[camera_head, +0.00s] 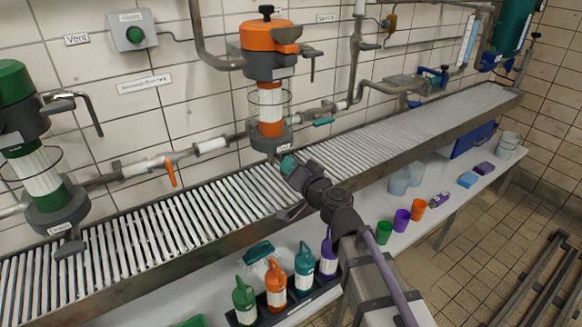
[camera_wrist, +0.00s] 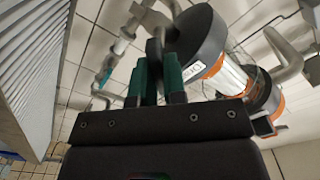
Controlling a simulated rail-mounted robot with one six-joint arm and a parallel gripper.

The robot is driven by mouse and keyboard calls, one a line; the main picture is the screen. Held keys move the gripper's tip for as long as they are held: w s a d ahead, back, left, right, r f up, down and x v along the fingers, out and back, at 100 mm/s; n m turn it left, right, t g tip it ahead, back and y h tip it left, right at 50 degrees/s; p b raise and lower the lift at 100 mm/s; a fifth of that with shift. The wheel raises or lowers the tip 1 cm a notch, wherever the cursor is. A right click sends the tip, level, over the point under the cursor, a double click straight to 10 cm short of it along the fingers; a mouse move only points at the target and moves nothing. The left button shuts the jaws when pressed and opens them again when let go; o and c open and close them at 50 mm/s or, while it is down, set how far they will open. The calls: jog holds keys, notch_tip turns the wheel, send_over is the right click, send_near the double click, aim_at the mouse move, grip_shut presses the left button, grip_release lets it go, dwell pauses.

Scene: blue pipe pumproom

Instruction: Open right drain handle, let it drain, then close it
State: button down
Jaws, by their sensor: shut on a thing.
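The right filter housing (camera_head: 270,75) has an orange top, a clear middle and a grey bottom cup labelled Drain. In the head view my gripper (camera_head: 288,165) is just below that cup, above the slatted trough, and largely covers the right drain handle. In the wrist view the dark drain handle (camera_wrist: 154,48) stands between the green fingers of my gripper (camera_wrist: 159,75), which are shut on it. The cup with its label (camera_wrist: 196,58) is just to the right of the fingers. I see no water coming out.
A green filter housing (camera_head: 40,180) with its own drain handle (camera_head: 68,250) stands at the left. Pipes with an orange valve lever (camera_head: 170,172) and a teal lever (camera_head: 323,122) run along the wall. Bottles (camera_head: 275,285) and cups (camera_head: 402,219) stand below the slatted trough (camera_head: 160,230).

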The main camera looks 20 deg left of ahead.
jog(key=shift+f+m, duration=0.15)
jog(key=shift+m, duration=4.75)
jog(key=c, duration=1.2)
grip_release()
jog(key=shift+d, duration=0.1)
